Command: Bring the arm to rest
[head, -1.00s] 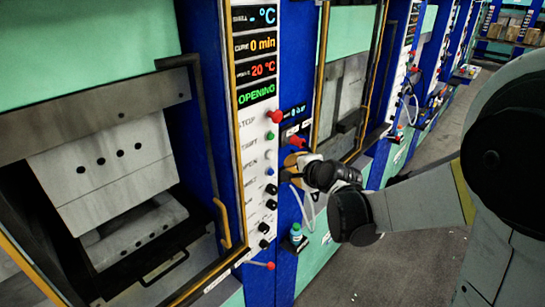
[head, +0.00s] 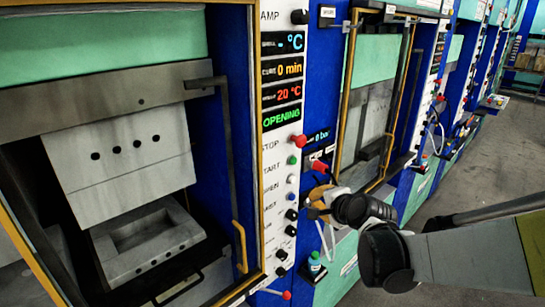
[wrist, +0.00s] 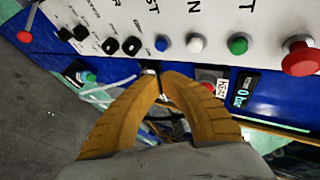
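My gripper (wrist: 160,80) shows in the wrist view as two ribbed orange fingers curving together. Their tips meet, and I see nothing held between them. In the head view my gripper (head: 318,194) is beside the lower part of the press's white control panel (head: 284,150), near the blue post. I cannot tell from these views how far it is from the panel. My arm reaches in from the right edge. The panel's display (head: 282,120) reads "OPENING", 0 min and 20 °C.
The press's upper mould block (head: 120,155) is raised above the lower mould (head: 150,235), whose cavity shows. A red knob (wrist: 300,58) and several buttons line the panel. A small bottle (head: 315,264) stands below my gripper. The grey floor (head: 460,175) at right is mostly clear.

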